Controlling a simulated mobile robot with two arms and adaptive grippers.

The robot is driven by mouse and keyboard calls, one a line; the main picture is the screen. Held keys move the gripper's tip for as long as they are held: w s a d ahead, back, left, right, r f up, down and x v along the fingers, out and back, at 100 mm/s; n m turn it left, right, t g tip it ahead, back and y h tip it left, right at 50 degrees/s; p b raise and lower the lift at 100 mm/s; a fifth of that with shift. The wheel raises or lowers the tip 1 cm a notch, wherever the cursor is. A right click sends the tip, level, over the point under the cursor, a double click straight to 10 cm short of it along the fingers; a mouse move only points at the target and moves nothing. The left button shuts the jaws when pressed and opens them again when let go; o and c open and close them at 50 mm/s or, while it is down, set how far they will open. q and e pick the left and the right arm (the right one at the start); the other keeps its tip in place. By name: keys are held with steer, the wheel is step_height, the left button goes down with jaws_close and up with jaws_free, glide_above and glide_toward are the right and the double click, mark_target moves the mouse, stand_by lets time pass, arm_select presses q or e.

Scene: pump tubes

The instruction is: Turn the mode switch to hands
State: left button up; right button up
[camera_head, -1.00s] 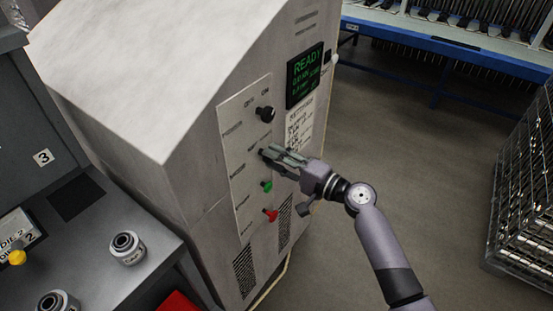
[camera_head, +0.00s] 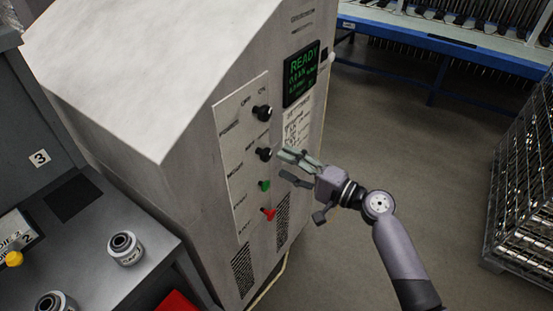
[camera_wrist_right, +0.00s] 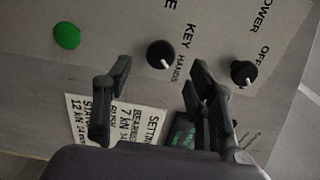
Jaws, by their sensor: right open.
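The mode switch (camera_head: 264,154) is a black round knob in the middle of the white control panel on the grey machine. In the right wrist view the knob (camera_wrist_right: 160,55) has a white pointer mark slanting to the lower right, on the side of the printed word HANDS. The word KEY is printed above that. My right gripper (camera_head: 282,163) is open and empty, just right of the knob and apart from it. In the right wrist view its fingers (camera_wrist_right: 161,64) lie either side of the knob's line. My left gripper is not in view.
The power knob (camera_head: 262,112) is above the mode switch, a green button (camera_head: 265,185) and a red knob (camera_head: 268,213) below. A display (camera_head: 302,74) reads READY. A wire cage (camera_head: 520,190) stands right; open floor lies between. A grey bench (camera_head: 95,255) is left.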

steer(key=v, duration=0.7)
steer(key=shift+d, duration=0.15)
steer(key=shift+s, duration=0.1)
